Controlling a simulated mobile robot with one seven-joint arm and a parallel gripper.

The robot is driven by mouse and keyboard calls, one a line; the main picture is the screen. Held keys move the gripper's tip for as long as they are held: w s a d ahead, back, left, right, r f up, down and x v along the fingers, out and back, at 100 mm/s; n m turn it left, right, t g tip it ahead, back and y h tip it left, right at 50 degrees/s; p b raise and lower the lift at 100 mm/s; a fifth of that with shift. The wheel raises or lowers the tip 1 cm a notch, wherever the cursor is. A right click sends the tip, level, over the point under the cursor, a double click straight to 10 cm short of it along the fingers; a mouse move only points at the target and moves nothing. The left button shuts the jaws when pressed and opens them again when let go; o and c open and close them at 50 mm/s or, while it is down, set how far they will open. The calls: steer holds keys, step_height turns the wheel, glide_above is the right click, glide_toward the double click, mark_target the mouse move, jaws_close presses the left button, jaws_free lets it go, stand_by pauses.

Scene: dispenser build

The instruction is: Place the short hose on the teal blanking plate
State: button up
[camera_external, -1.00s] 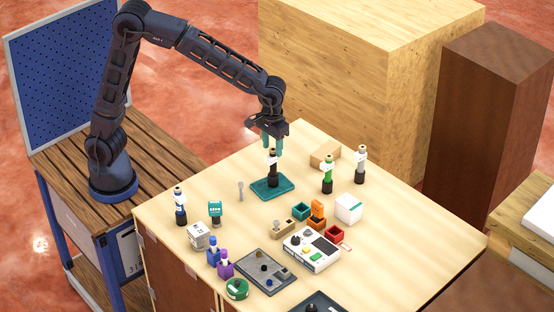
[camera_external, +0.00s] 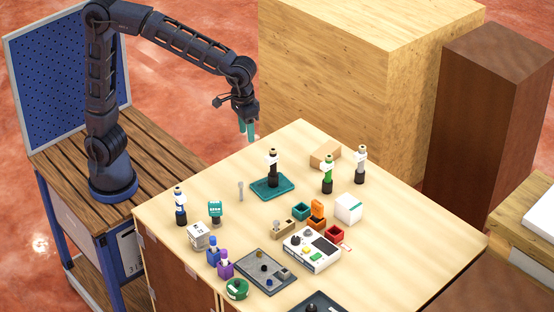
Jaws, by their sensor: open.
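The teal blanking plate (camera_external: 287,188) lies flat on the light wooden table. A dark bottle-like piece with a white band and tan top (camera_external: 272,168) stands upright on it. I cannot tell whether this piece is the short hose; no other thing in view is clearly a hose. My gripper (camera_external: 247,135) has teal fingers, is open and empty, and hangs above and to the left of the plate, near the table's back left edge. It touches nothing.
Two similar upright pieces, one green-banded (camera_external: 327,175) and one grey-banded (camera_external: 361,165), stand to the right. A blue-banded piece (camera_external: 180,206) stands left. Small bins, including a red one (camera_external: 334,234), and a white control box (camera_external: 311,250) stand in front.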

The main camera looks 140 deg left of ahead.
steer(key=s+d+r+m+t, duration=0.1)
steer(key=s+d+r+m, duration=0.1)
steer(key=s+d+m, duration=0.45)
steer(key=s+d+r+m+t, duration=0.1)
steer(key=s+d+r, duration=0.15)
steer(key=d, duration=0.75)
steer(key=s+d+f+m+t, duration=0.1)
steer(key=s+d+f+m, duration=0.1)
steer(key=s+d, duration=0.4)
steer(key=s+d+f+m, duration=0.1)
steer(key=s+d+m, duration=0.4)
steer(key=s, duration=0.3)
steer(key=shift+d+f+t, duration=0.35)
steer(key=shift+f+t, duration=0.05)
